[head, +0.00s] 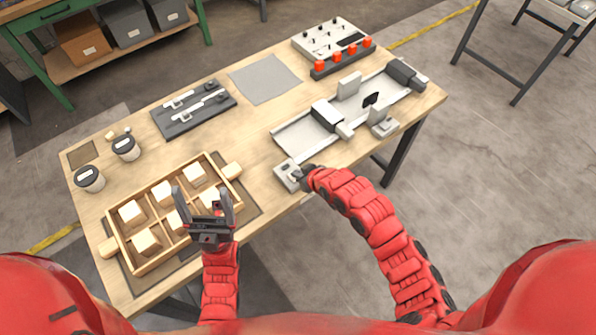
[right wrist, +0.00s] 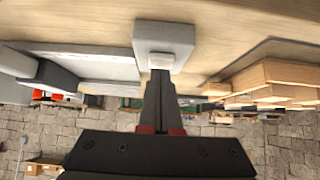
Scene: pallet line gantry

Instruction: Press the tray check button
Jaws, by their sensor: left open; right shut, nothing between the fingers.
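A small pale grey box (head: 284,176) sits at the table's near edge; it also shows in the right wrist view (right wrist: 165,36) with a light button (right wrist: 161,62) on it. My right gripper (head: 299,175) is shut and empty, its fingertips (right wrist: 161,77) at the button; I cannot tell whether they touch or press it. The gripper partly hides the box in the head view. A wooden tray (head: 112,228) with several pale blocks in compartments stands at the table's left. My left gripper (head: 204,205) is open and empty above the tray's right part.
A grey channel fixture (head: 296,137) with dark blocks lies right of centre, with another small grey box (head: 382,122) beside it. A panel with red buttons (head: 342,60), a dark tool mat (head: 193,110) and two lidded cups (head: 126,148) stand further back. The table middle is clear.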

